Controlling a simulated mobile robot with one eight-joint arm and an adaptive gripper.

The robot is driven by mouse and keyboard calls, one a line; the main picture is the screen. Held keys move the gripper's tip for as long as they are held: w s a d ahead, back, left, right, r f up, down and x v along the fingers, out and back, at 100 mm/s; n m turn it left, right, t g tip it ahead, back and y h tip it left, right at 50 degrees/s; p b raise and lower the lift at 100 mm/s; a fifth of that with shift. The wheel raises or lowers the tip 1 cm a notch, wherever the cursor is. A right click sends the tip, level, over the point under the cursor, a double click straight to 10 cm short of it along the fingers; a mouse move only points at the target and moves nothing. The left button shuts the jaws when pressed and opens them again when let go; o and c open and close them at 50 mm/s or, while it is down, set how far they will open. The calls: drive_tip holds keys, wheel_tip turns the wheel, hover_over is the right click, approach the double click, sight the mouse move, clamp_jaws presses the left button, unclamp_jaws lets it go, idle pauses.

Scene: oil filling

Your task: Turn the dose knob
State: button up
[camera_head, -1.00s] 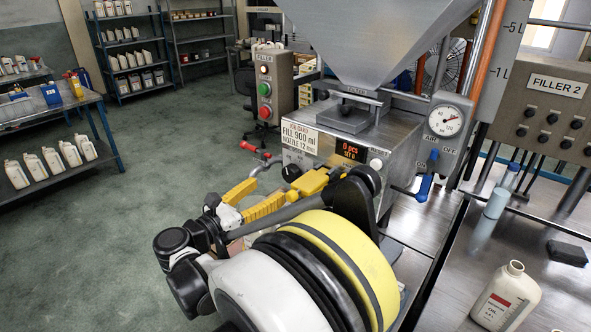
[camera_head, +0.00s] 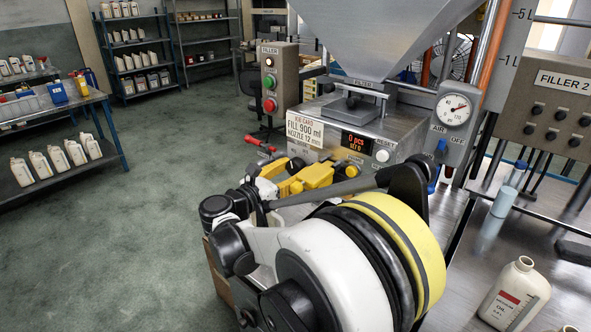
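The dose knob (camera_head: 295,165) is a black round knob on the front of the steel filler box (camera_head: 340,118), below the job card. My gripper (camera_head: 283,178) has yellow fingers and is close in front of the knob, partly covering its lower side. The fingers look spread, with a gap between them. I cannot tell whether either finger touches the knob. The display (camera_head: 357,144) reads "0 pcs" with a "SET 0" line below. The job card (camera_head: 306,131) reads "FILL 900 ml, NOZZLE 12 mm".
A red-handled lever (camera_head: 262,146) sticks out left of the filler box. A control post (camera_head: 272,80) with green and red buttons stands behind it. A white reset button (camera_head: 382,155) is right of the display. An oil bottle (camera_head: 514,293) stands on the bench at right.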

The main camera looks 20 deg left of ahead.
drive_tip(key=c, duration=0.6)
drive_tip(key=shift+o, duration=0.2)
drive_tip(key=shift+m, duration=0.3)
drive_tip(key=m, duration=0.5)
drive_tip(key=shift+r+p, duration=0.1)
drive_tip(key=shift+p, duration=0.3)
drive_tip(key=m, duration=0.5)
drive_tip(key=shift+a+m, duration=0.1)
drive_tip(key=shift+m, duration=0.3)
drive_tip(key=m+p, duration=0.1)
drive_tip(key=m, duration=0.5)
drive_tip(key=shift+r, duration=0.15)
drive_tip(key=m, duration=0.6)
drive_tip(key=shift+m, duration=0.3)
drive_tip(key=shift+r, duration=0.1)
